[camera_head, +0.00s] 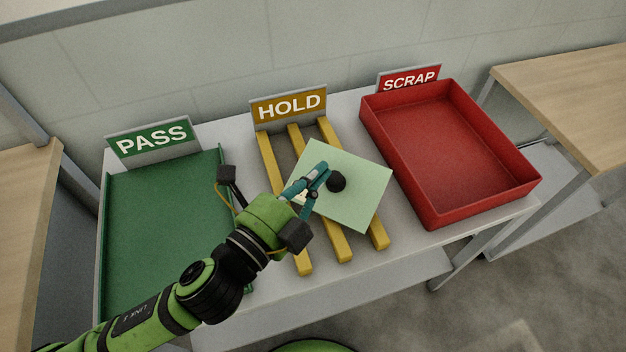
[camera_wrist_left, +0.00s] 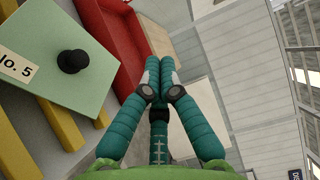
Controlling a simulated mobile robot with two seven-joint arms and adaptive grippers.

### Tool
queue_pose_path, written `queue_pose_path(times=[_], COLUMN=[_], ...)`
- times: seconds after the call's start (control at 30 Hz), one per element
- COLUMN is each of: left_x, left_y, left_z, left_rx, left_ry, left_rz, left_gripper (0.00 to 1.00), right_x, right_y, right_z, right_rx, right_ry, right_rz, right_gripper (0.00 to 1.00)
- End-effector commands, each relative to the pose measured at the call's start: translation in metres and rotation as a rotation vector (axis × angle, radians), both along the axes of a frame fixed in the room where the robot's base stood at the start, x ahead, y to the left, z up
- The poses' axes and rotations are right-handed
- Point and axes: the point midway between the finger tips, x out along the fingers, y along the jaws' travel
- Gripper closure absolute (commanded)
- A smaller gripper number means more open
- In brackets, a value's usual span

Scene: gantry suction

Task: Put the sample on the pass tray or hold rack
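The sample is a pale green square plate (camera_head: 358,208) with a black knob (camera_head: 336,181) in its middle. It lies turned at an angle across the yellow bars of the hold rack (camera_head: 302,262), overhanging toward the right. In the left wrist view the plate (camera_wrist_left: 96,93) shows a "No. 5" label and the knob (camera_wrist_left: 72,61) stands free. My left gripper (camera_head: 321,170) is above the plate beside the knob; its teal fingers (camera_wrist_left: 158,66) are together with nothing visible between them. The green pass tray (camera_head: 150,240) is empty. My right gripper is not in view.
The red scrap bin (camera_head: 445,140), empty with raised walls, stands right of the rack. PASS (camera_head: 152,139), HOLD (camera_head: 288,107) and SCRAP (camera_head: 409,79) signs stand along the back. Wooden tables flank the white table (camera_head: 430,240) on both sides.

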Motion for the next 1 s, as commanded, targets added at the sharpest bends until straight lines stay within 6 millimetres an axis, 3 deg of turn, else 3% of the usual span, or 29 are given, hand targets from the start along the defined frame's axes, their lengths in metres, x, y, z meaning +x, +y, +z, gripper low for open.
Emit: queue_pose_path(times=[0.1,0.27,1.0], left_x=[-0.019,-0.033,-0.035], left_y=[-0.032,-0.044,-0.046], left_z=[-0.034,-0.057,-0.057], left_rx=[0.011,0.006,0.000], left_ry=[-0.004,0.002,-0.004], left_rz=[-0.172,-0.272,-0.286], left_gripper=[1.00,1.00,1.00], right_x=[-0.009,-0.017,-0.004], right_y=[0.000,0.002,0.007], right_z=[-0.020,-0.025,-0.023], right_rx=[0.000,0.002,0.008], right_ry=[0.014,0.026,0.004], right_rz=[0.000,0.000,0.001], right_gripper=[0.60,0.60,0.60])
